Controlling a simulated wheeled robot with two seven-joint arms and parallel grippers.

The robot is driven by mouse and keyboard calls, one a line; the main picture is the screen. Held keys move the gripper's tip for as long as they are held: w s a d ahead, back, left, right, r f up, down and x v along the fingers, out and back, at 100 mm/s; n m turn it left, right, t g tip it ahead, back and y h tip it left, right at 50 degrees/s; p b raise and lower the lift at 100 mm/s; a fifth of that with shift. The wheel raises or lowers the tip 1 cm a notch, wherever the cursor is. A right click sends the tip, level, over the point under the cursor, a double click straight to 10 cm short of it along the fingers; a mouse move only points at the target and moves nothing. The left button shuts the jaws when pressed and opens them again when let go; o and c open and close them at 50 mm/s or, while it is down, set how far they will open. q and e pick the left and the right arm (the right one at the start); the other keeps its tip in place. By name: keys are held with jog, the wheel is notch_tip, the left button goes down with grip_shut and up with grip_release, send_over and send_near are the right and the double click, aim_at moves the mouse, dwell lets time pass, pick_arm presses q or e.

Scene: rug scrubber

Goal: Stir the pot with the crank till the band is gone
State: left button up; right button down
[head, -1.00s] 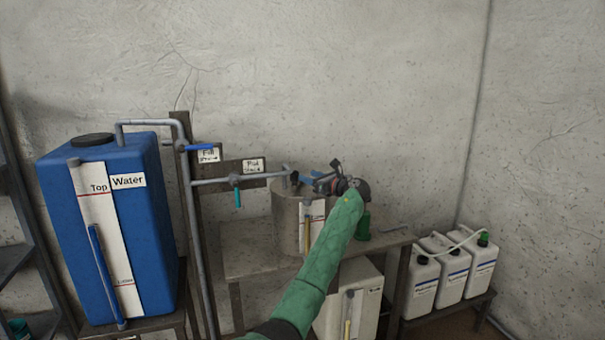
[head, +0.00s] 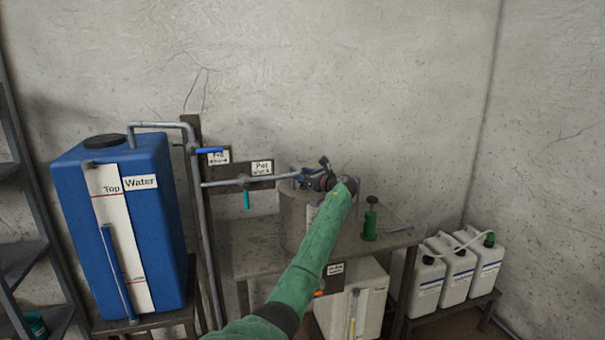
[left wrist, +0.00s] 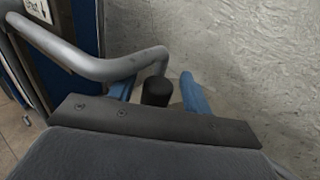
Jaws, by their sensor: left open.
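The grey pot (head: 293,215) stands on the bench, partly hidden behind my green-sleeved left arm. My left gripper (head: 312,178) is over the pot's top. In the left wrist view its blue fingers (left wrist: 160,95) are apart. A black cylindrical piece (left wrist: 157,92) at the end of a bent grey bar or pipe (left wrist: 105,65) shows between them in the picture. I cannot tell whether they touch it or whether it is the crank. The band cannot be made out; my arm covers most of the pot's front strip (head: 311,214). My right gripper is not in view.
A blue water tank (head: 165,225) stands left, with a grey pipe (head: 225,183) running toward the pot. A green bottle-like item (head: 370,222) stands on the bench (head: 262,262) right of the pot. A white container (head: 375,290) is below; white jugs (head: 458,275) stand right.

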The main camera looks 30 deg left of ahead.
pick_arm(q)
grip_shut()
